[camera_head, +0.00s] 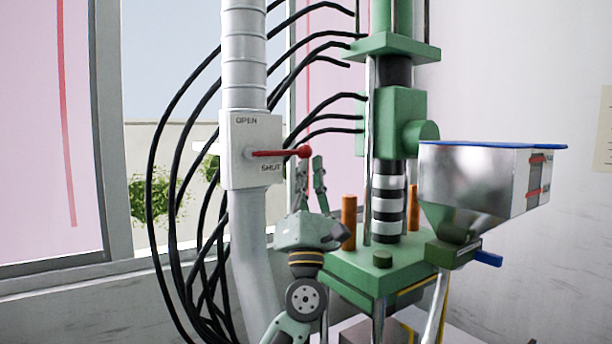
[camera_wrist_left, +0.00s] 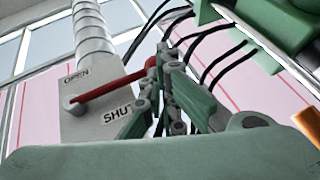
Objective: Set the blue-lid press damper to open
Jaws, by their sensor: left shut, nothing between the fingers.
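The damper box (camera_head: 238,172) is a pale plate on the grey duct, marked OPEN at the top and SHUT lower down. Its red lever (camera_head: 275,153) points right, nearly level, between the two marks, and ends in a red ball. In the left wrist view the lever (camera_wrist_left: 112,84) slants up to the right. My left gripper (camera_head: 311,161) is shut and empty, pointing up, with its fingertips close by the ball. In the wrist view the fingers (camera_wrist_left: 170,52) overlap the ball end; I cannot tell whether they touch it. My right gripper is out of view.
The green press (camera_head: 385,275) stands right of my left arm, with orange posts (camera_head: 349,222). A metal hopper (camera_head: 470,175) with a blue lid (camera_head: 490,146) hangs at its right. Black hoses (camera_head: 160,130) loop behind the duct (camera_head: 245,60). A window is behind.

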